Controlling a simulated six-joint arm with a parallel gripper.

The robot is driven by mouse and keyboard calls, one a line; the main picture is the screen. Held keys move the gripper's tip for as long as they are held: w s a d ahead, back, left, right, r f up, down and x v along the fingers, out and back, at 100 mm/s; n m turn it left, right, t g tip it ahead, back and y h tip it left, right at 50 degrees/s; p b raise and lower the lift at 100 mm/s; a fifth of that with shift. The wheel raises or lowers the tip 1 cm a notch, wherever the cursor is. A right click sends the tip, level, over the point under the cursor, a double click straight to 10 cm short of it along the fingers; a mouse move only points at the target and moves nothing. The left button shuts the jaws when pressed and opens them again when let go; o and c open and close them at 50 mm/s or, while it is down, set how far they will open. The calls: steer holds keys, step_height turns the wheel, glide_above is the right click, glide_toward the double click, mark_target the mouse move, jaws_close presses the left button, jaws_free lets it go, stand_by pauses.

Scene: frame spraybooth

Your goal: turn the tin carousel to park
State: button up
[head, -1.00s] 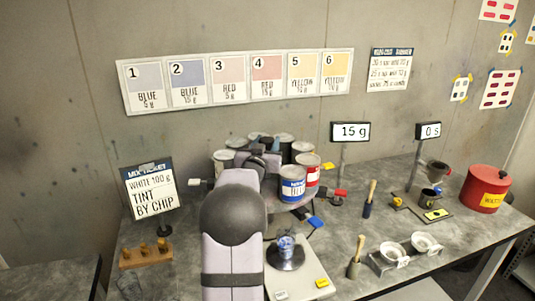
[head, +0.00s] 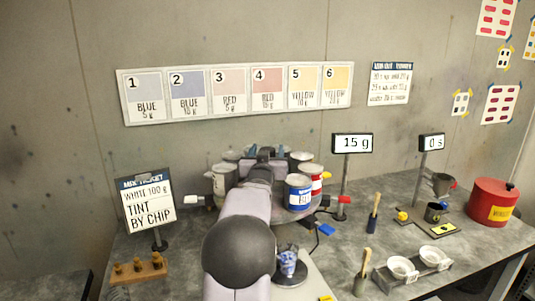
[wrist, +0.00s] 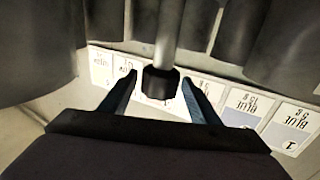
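The tin carousel (head: 318,212) stands at the back middle of the table with a ring of tins on it. A blue-labelled tin (head: 299,192) and a red-labelled tin (head: 316,178) are at its front right, and a grey tin (head: 222,180) is at its left. My arm hides its middle. My gripper (head: 266,154) is over the carousel, among the tins. In the wrist view its two fingers (wrist: 160,80) stand apart, with a grey post ending in a black knob (wrist: 160,84) showing between them. Gaps show beside the knob; I see no clear contact.
A small blue-stained cup (head: 288,264) sits on a scale by my arm. A mix ticket stand (head: 147,205) is at left, and a 15 g display (head: 352,143) at right. A red pot (head: 493,203) and white bowls (head: 402,267) are further right.

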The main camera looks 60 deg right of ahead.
steer(key=shift+s+a+f, duration=0.1)
steer(key=shift+f, duration=0.15)
steer(key=shift+s+a+b, duration=0.25)
steer(key=shift+a+b, duration=0.2)
steer(key=shift+a, duration=0.1)
steer(key=shift+b+v, duration=1.15)
steer(key=shift+v, duration=1.8)
steer(key=shift+r, duration=0.15)
steer(key=shift+w+a, duration=0.2)
steer(key=c, duration=0.9)
steer(key=a+m+p, duration=0.1)
steer(key=a+m, duration=0.1)
steer(key=w+a+f+m+g, duration=0.1)
steer(key=a+m, duration=0.1)
steer(key=a+f+m+p, duration=0.1)
steer(key=a+m, duration=0.1)
steer(key=m, duration=0.1)
steer(key=shift+w+a+p, duration=0.1)
steer(key=shift+w+p, duration=0.25)
steer(key=shift+w, duration=0.05)
jaws_close()
steer(key=s+a+f+m+g, duration=1.2)
steer(key=s+a+m+g, duration=0.1)
steer(key=m, duration=0.7)
steer(key=shift+s+a+f+b, duration=0.4)
steer(key=shift+s+a+b, duration=0.05)
steer(key=shift+s, duration=0.25)
